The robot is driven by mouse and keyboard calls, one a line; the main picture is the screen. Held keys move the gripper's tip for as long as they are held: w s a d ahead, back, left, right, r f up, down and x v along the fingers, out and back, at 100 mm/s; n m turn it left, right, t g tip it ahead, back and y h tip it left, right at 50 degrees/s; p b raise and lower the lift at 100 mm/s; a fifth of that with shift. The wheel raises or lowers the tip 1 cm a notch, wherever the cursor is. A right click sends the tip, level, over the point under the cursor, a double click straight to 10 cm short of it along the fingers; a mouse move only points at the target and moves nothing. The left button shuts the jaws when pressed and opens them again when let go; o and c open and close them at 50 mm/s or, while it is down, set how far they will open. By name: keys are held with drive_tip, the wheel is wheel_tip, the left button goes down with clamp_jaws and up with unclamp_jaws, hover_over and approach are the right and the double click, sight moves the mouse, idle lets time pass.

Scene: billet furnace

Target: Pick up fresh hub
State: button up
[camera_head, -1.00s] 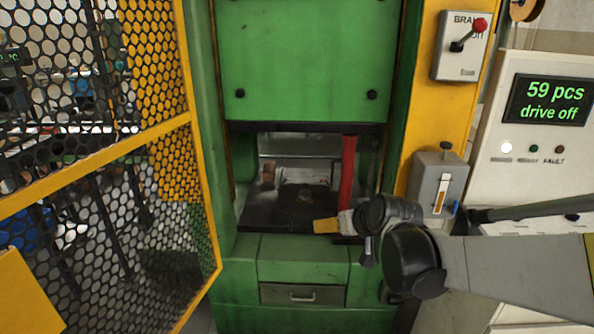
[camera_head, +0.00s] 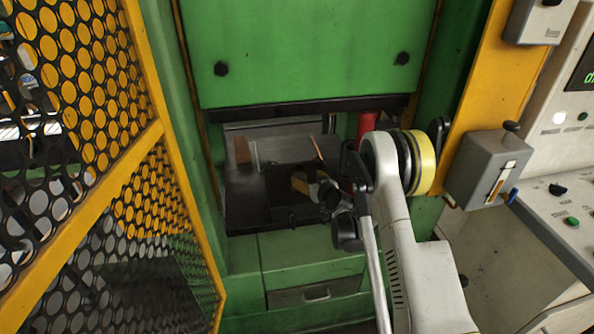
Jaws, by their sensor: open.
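I cannot make out the fresh hub for certain. My gripper (camera_head: 304,184) is inside the opening of the green press, low over the dark press bed (camera_head: 245,205). It shows small and dark with a yellow part, its jaws open and pointing left. It hides the middle of the bed, and I cannot tell whether it touches anything there. A thin orange-brown piece (camera_head: 317,148) shows just above and behind it; what it is I cannot tell. A small brown block (camera_head: 243,150) stands at the back left of the opening, apart from my gripper.
The green press ram (camera_head: 300,50) hangs above the opening. A red post (camera_head: 367,125) stands at its right, close to my arm. A yellow mesh guard (camera_head: 150,140) bounds the left. A grey lever box (camera_head: 485,165) and a control panel (camera_head: 560,200) stand on the right.

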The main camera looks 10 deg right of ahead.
sight(301, 172)
drive_tip(key=b+x, duration=0.3)
drive_tip(key=x, duration=0.4)
drive_tip(key=shift+w+a, duration=0.15)
drive_tip(key=shift+w, duration=0.4)
drive_tip(key=c, duration=1.5)
